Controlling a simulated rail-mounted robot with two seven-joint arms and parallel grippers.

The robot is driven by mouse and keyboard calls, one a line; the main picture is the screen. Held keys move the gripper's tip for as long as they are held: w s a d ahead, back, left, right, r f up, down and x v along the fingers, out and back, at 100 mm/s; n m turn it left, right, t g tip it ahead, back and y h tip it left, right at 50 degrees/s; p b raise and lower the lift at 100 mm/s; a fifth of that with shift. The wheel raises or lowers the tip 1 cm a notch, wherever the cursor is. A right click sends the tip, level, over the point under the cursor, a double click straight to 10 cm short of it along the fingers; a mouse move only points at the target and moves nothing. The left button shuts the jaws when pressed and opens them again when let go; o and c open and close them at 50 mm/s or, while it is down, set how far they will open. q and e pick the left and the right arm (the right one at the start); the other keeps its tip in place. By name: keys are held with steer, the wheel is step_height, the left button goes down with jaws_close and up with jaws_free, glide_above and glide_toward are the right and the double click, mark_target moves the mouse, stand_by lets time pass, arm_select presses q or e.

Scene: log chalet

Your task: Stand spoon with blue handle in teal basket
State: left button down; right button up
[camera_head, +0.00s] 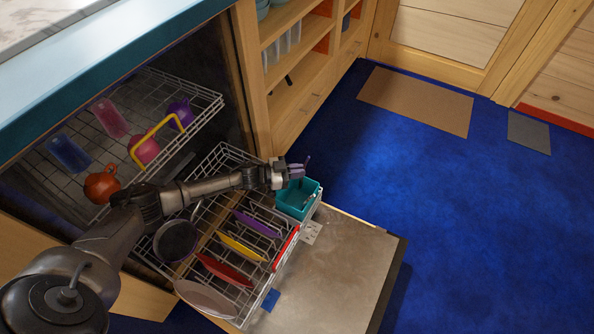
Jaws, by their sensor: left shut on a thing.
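The teal basket (286,208) sits at the right corner of the lower dishwasher rack. My left gripper (298,173) is just above its far-left part, shut on a slim bluish-purple thing that looks like the spoon with blue handle (306,161). The spoon sticks up a little past the fingers. Its lower part is hidden or too small to make out, and I cannot tell whether it is inside the basket. A small pale item (309,201) shows inside the basket. My right gripper is not in view.
The lower rack (222,150) holds a purple plate (257,223), a yellow one (240,247), a red one (224,270) and a dark pan (175,241). The upper rack (205,98) holds cups.

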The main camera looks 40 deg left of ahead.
arm_select(q)
steer(key=shift+s+f, duration=0.3)
steer(key=shift+f, duration=0.55)
steer(key=c, duration=1.2)
jaws_free()
steer(key=shift+o, duration=0.2)
steer(key=r+p+v, duration=0.1)
steer(key=p+v, duration=0.1)
steer(key=v, duration=0.5)
steer(key=shift+r+p, duration=0.2)
steer(key=shift+p, duration=0.15)
steer(key=shift+w+a+r, duration=0.15)
steer(key=shift+w, duration=0.05)
